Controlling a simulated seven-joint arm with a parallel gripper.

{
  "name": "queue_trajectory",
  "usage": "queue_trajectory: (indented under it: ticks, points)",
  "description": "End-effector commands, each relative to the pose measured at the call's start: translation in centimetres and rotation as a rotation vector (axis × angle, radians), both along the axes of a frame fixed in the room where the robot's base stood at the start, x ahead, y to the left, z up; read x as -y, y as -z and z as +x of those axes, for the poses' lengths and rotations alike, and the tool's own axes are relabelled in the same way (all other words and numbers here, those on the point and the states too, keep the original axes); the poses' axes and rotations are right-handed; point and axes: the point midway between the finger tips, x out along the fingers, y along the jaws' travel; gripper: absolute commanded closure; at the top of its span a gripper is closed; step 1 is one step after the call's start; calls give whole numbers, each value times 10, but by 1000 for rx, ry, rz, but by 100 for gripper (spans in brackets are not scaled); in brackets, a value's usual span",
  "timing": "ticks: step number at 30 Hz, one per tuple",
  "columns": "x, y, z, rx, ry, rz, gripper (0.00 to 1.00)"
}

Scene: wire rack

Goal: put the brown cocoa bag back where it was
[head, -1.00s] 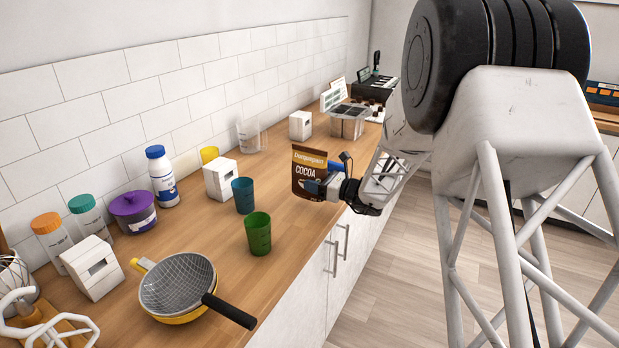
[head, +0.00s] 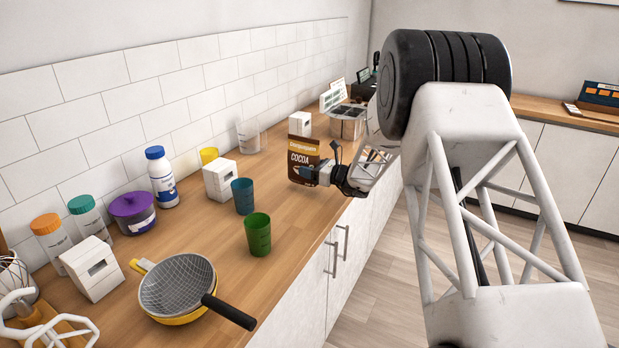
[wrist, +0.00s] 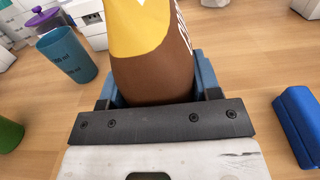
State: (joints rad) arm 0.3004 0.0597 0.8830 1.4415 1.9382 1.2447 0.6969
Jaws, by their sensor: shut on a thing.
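The brown cocoa bag (head: 302,158) has a yellow band and white lettering and stands upright in my gripper (head: 318,174). My gripper is shut on the lower part of the bag, near the right edge of the wooden counter. In the wrist view the bag (wrist: 150,55) rises between the blue fingers of my gripper (wrist: 155,88). I cannot tell whether its bottom touches the counter. A blue block-like object (wrist: 298,125) lies on the counter to the right in the wrist view.
A teal cup (head: 243,196) and a green cup (head: 258,234) stand left of the bag. White block holders (head: 220,180), a purple pot (head: 133,212) and a strainer on a yellow pan (head: 178,285) are further left. A metal container (head: 347,124) stands behind. Counter between the cups and bag is clear.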

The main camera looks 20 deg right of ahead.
Motion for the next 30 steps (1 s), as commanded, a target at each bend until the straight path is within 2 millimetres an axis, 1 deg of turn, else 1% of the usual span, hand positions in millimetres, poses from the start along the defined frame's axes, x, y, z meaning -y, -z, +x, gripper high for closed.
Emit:
queue_trajectory:
  ticks: [8, 11, 15, 19, 30]
  points:
    - [0, 2, 0, 0, 0, 0, 72]
    - [0, 9, 0, 0, 0, 0, 72]
    - [0, 24, 0, -1, 0, -1, 72]
    - [0, 32, 0, 1, 0, 0, 72]
    - [0, 35, 0, 1, 0, 0, 72]
